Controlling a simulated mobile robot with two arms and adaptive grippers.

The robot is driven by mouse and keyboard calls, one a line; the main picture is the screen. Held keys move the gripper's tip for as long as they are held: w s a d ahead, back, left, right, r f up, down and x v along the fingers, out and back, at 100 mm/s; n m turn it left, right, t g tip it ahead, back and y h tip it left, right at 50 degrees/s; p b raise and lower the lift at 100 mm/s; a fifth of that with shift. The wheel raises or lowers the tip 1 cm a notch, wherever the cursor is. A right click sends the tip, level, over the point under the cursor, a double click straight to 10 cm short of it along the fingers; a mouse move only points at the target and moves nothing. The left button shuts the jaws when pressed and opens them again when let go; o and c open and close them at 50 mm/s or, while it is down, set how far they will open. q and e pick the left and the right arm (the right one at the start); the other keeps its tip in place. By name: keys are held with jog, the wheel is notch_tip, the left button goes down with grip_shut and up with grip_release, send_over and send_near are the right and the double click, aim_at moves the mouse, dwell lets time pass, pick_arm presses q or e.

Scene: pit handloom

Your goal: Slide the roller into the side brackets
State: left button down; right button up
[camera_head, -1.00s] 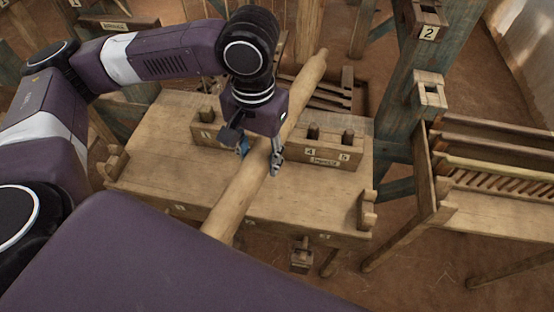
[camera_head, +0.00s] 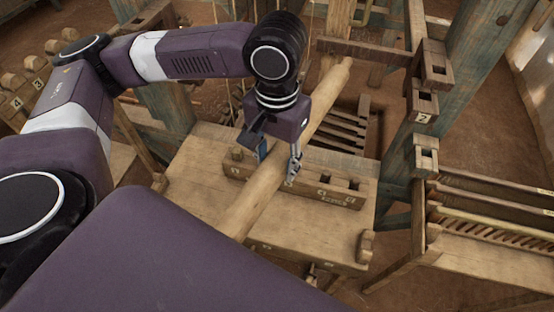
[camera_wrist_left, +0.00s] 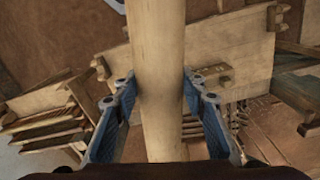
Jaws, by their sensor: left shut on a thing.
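The roller (camera_head: 262,195) is a long, pale wooden pole with a narrowed far end. It slants from behind my purple body at the bottom up toward the upper right, so its near end is hidden. My left gripper (camera_head: 277,165) comes down from above and is shut on its middle, over the wooden bench. In the left wrist view the roller (camera_wrist_left: 157,70) runs upright between the two blue-lined fingers. Wooden brackets sit on the blue-green post at right: a notched one (camera_head: 425,155) below the label 2 and a larger one (camera_head: 434,70) above. The roller is apart from both.
The bench (camera_head: 330,235) carries a long slotted block (camera_head: 335,188) beneath the roller. A dark slatted rack (camera_head: 345,130) lies behind it. Another slatted wooden frame (camera_head: 500,225) stands at right. A dark horizontal bar (camera_head: 365,50) crosses behind the roller's far end.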

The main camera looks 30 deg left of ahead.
aim_at(277, 156)
pick_arm(q)
notch_tip(277, 156, up, 4)
jog(key=p, duration=0.2)
jog(key=shift+r+p, duration=0.2)
jog(key=shift+p, duration=0.2)
jog(key=shift+d+f, duration=0.1)
jog(key=shift+f, duration=0.2)
pick_arm(e)
jog(key=r, duration=0.4)
jog(key=shift+a, duration=0.2)
jog(key=shift+d, duration=0.1)
